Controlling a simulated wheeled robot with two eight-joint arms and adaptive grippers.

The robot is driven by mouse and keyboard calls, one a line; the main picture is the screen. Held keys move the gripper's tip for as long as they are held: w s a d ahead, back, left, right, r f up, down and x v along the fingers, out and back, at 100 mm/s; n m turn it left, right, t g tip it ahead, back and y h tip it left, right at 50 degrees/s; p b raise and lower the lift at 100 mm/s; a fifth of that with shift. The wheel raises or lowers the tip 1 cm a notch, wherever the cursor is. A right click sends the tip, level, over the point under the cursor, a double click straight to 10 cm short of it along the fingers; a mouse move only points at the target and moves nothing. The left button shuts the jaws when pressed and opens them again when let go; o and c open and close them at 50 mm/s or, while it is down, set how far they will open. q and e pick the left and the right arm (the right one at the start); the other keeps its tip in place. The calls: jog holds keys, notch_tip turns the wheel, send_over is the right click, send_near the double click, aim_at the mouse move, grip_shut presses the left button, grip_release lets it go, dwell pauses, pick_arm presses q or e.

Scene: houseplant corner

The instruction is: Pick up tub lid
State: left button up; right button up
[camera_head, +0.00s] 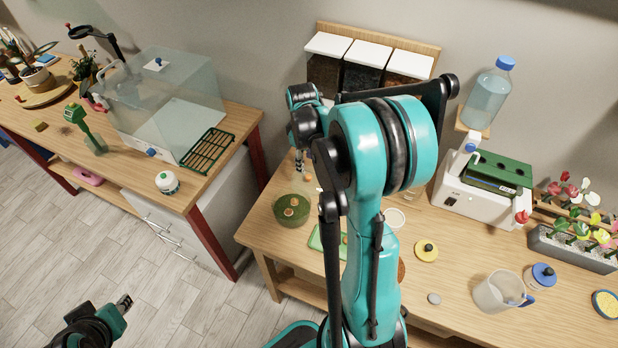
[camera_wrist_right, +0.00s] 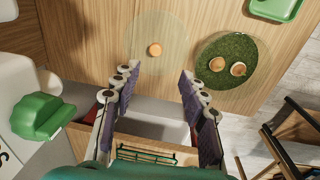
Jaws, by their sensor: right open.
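The tub lid (camera_wrist_right: 174,27) looks like a clear round disc with an orange knob (camera_wrist_right: 155,49). It lies flat on the wooden bench in the right wrist view. My right gripper (camera_wrist_right: 160,82) is open, with its two padded fingers spread on either side below the knob in that view. Nothing is between the fingers. In the head view my right gripper (camera_head: 299,163) is small and partly hidden by my right arm, with the orange knob (camera_head: 307,178) just below it. My left gripper (camera_head: 123,303) is at the lower left, over the floor, away from the lid.
A round green mossy dish (camera_wrist_right: 232,79) with two small brown-and-white items stands right beside the lid. A green tray (camera_wrist_right: 276,8) is at the wrist view's top right. White-lidded bins (camera_head: 366,53) stand at the wall. A yellow lid (camera_head: 426,250) and clear jug (camera_head: 497,291) are farther right.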

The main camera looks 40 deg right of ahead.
aim_at(309, 176)
jog(key=shift+w+d+f, duration=0.1)
jog(key=shift+d+f, duration=0.3)
jog(key=shift+d, duration=0.2)
jog(key=shift+d+f, duration=0.1)
jog(key=shift+f, duration=0.25)
jog(key=f+b, duration=0.1)
jog(key=f, duration=0.2)
jog(key=f+b, duration=0.1)
jog(key=f, duration=0.3)
jog(key=shift+w+d+f, duration=0.15)
jog(key=shift+w+f, duration=0.05)
jog(key=shift+f, duration=0.05)
jog(key=shift+r, duration=0.1)
grip_shut()
